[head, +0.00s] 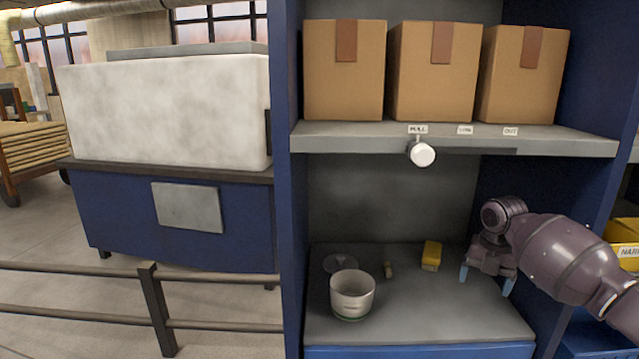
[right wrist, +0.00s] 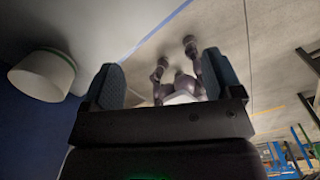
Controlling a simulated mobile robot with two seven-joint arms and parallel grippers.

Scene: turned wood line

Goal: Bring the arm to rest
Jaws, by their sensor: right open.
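My right gripper (head: 486,280) is at the right side of the cabinet's lower bay, with its arm coming in from the right edge. Its two blue-tipped fingers point down and stand apart, with nothing between them. In the right wrist view the fingers (right wrist: 164,82) are also spread and hold nothing. My left gripper does not show in either view.
A white pot (head: 352,295) with a green band stands on the lower shelf (head: 425,315), left of the gripper. Cardboard boxes (head: 433,75) fill the upper shelf. The blue cabinet sides bound the bay.

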